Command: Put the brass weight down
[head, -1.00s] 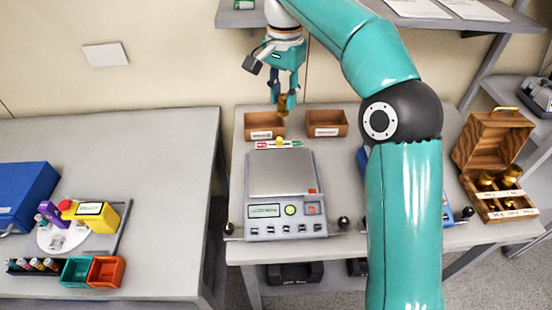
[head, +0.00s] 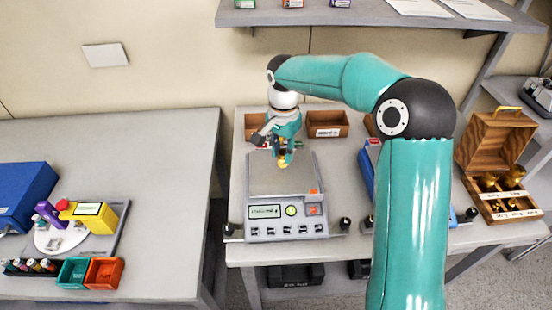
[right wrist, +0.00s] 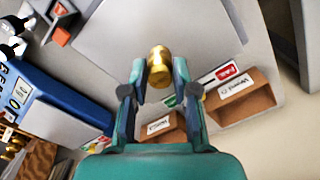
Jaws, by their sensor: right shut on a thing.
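The brass weight (right wrist: 159,66) is between the fingertips of my right gripper (right wrist: 157,82) in the right wrist view. In the head view my right gripper (head: 284,158) points down over the back part of the scale's pan, with the small brass weight (head: 283,162) at its tips. The gripper is shut on it. The grey scale (head: 284,210) stands on the right-hand table with a lit display, whose digits are too small to read. I cannot tell whether the weight touches the pan. My left gripper is not in view.
An open wooden case (head: 497,170) with several brass weights is at the right. A blue device (head: 368,170) is partly behind my arm. Another table (head: 150,150) is at the left.

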